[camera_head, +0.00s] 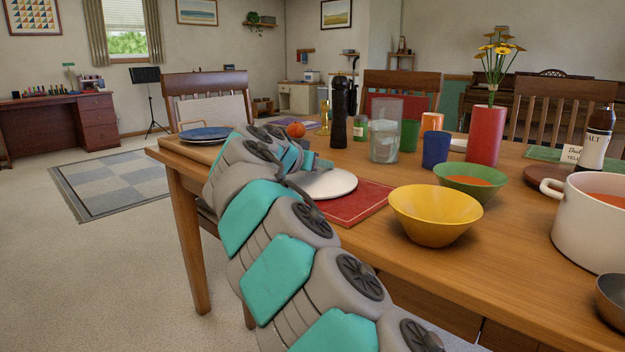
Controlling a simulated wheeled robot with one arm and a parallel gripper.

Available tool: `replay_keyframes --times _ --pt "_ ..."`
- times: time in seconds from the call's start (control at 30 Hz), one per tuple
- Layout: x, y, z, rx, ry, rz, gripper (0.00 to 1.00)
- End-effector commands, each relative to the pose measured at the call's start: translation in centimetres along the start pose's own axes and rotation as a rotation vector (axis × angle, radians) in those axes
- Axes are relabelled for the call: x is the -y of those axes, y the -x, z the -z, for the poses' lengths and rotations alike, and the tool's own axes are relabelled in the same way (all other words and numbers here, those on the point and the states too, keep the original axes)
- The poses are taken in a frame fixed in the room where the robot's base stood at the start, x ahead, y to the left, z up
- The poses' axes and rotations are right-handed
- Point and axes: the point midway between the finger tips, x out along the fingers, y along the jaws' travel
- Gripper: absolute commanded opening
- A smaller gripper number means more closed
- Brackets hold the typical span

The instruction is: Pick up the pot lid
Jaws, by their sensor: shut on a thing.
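A white round disc, which I take to be the pot lid (330,184), shows at a red placemat (358,203) on the near left part of the wooden table. My arm covers its left side. My gripper (314,163), small and partly hidden behind my own arm links, is at the disc's far upper edge and is shut on it. The grip point itself is not clear, and I cannot tell whether the disc touches the mat. The cream pot (595,228) stands uncovered at the right, with orange-red contents.
A yellow bowl (435,222), green bowl (470,183), blue cup (436,150), red vase (486,138), glass pitcher (385,138) and dark pepper mill (339,115) stand on the table (465,265). A blue plate (207,134) is at the left. A dark pan (612,298) is at the lower right.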

Motion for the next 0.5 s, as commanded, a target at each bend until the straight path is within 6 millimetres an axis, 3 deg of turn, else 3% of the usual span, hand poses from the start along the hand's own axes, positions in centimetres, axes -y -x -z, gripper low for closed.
replay_keyframes --times 0.03,0.23,0.5 --pt "-0.01 0.0 -0.01 0.0 0.0 0.0 0.22" --pt "-0.01 -0.01 -0.02 0.0 0.0 0.0 0.0" --pt "-0.02 0.0 -0.01 0.0 0.0 -0.001 0.0"
